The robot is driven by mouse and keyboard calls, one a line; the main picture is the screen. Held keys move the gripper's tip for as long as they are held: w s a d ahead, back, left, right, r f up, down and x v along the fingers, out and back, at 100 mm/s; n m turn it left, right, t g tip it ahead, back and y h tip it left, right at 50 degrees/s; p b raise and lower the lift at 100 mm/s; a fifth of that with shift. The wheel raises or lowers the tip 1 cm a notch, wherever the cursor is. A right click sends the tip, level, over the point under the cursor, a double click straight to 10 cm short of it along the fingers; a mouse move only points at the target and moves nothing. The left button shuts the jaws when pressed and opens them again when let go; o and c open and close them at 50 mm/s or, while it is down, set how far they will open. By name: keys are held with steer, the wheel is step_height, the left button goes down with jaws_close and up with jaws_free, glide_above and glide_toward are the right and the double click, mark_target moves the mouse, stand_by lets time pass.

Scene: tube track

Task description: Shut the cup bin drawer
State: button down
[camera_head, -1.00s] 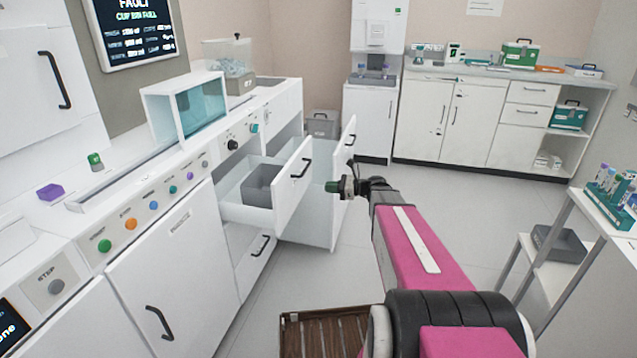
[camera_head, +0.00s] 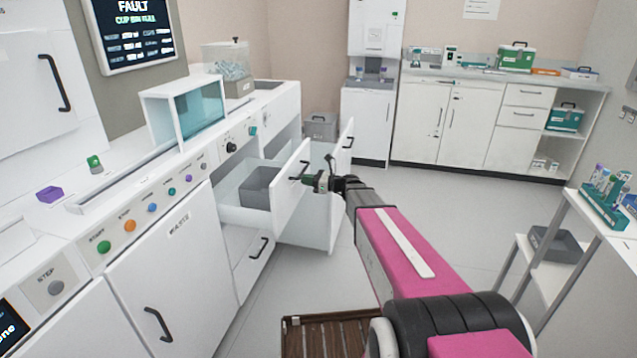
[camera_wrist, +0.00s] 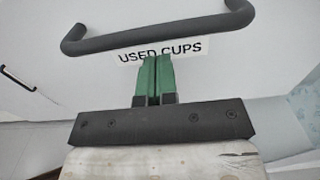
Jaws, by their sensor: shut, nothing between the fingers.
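The cup bin drawer (camera_head: 291,201) is pulled out from the white machine front, with a grey bin (camera_head: 258,186) inside it. Its white front carries a dark bar handle; in the wrist view the handle (camera_wrist: 158,40) arches above a "USED CUPS" label (camera_wrist: 187,49). My gripper (camera_head: 312,182) is at the drawer front, just right of the handle in the head view. In the wrist view its green fingers (camera_wrist: 153,76) are together and empty, pointing at the label below the handle. I cannot tell whether the tips touch the front.
Another tall white front with a handle (camera_head: 347,141) stands open just behind the drawer. A closed lower drawer (camera_head: 254,257) sits beneath. A shelf stand with a tube rack (camera_head: 604,206) is at the right. The floor (camera_head: 440,220) between is clear.

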steer(key=shift+x, duration=1.1)
steer(key=x, duration=2.3)
steer(key=shift+w+a, duration=0.15)
